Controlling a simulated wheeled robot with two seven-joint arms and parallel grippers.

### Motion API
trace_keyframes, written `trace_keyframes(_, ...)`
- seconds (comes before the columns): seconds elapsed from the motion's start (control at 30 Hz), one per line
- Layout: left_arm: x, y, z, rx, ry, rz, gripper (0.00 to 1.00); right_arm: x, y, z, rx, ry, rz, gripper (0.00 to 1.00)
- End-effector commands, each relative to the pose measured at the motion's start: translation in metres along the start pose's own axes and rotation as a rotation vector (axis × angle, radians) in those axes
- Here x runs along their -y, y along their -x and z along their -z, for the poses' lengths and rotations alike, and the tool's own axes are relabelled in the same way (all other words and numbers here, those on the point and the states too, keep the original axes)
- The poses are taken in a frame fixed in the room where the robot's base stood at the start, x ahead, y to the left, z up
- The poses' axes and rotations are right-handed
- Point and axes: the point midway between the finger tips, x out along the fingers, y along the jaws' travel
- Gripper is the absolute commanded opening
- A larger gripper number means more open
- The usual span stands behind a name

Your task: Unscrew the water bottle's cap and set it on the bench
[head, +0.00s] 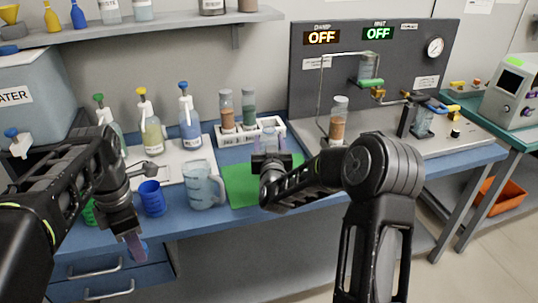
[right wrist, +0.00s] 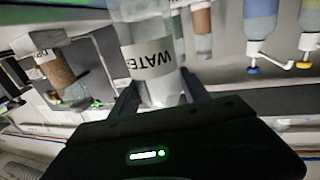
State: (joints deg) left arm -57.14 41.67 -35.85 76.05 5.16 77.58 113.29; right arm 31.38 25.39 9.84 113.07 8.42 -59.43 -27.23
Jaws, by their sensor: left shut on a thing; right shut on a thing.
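The clear water bottle (head: 269,136) stands in my right gripper (head: 270,158), above the back part of the green mat. In the right wrist view the bottle (right wrist: 152,60) shows a white label reading "WATE" between the fingers. No cap shows on it in the head view, though its top is small and faint there. My left gripper (head: 134,243) points down at the lower left, in front of the bench's front edge as seen. It is shut on a small blue thing, seemingly the cap (head: 143,250), partly hidden by the fingers.
The blue bench (head: 180,232) carries a green mat (head: 240,188), a clear jug (head: 204,186), a blue cup (head: 152,198) and a green cup (head: 89,212). A white rack (head: 240,138) with brown and green vials stands behind. Wash bottles (head: 153,130) stand on a white tray at left.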

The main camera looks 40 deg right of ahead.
Motion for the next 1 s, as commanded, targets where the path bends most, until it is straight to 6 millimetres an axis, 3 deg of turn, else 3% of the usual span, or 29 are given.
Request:
trace_keyframes(0.33,0.000,0.000,0.000,0.000,0.000,0.000,0.00,0.000,0.000,-0.004,-0.002,-0.001,0.000,0.00)
trace_keyframes(0.63,0.000,0.003,0.000,0.000,0.000,0.000,0.00,0.001,0.000,-0.038,-0.001,-0.001,0.001,0.00)
trace_keyframes(1.0,0.000,-0.001,0.000,0.000,0.000,0.000,0.00,0.001,0.000,-0.042,-0.003,-0.001,0.001,0.00)
